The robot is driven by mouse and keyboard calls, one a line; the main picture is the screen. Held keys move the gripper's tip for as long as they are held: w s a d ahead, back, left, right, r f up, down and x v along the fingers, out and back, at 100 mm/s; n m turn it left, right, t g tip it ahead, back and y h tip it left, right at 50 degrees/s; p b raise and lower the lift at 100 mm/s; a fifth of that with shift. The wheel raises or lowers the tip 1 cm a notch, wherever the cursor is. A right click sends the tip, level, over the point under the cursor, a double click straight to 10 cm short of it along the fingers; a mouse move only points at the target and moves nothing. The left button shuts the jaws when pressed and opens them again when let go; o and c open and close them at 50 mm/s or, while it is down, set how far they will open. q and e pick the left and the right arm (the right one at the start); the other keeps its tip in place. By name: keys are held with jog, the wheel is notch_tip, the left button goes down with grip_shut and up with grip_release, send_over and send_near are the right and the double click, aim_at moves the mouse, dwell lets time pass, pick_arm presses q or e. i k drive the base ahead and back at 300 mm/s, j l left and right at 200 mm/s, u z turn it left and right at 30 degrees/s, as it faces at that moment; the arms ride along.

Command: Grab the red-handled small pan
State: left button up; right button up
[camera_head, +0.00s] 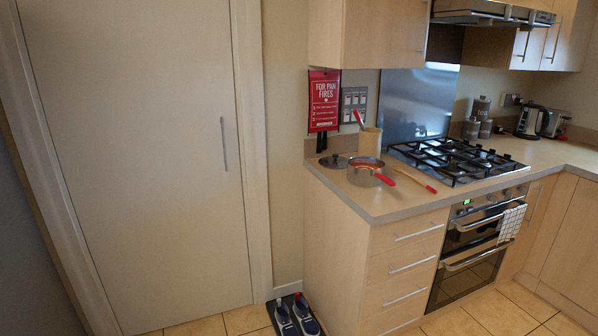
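A small silver pan (365,171) with a red handle (385,180) stands on the near left part of the wooden worktop, left of the gas hob. Its handle points to the right and toward me. The pan's inside looks reddish, but what is in it is too small to tell. Neither of my grippers is in view.
The worktop (360,204) also holds a utensil pot (371,141), a dark lid (334,161), a red-tipped wooden utensil (411,178) beside the pan, and the hob (456,158). Shoes (296,316) lie on the floor by the drawers. A tall door (140,150) stands left.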

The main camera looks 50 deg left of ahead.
aim_at(364, 171)
jog(key=u, duration=1.15)
jog(key=i+j, duration=0.1)
jog(key=i, duration=0.05)
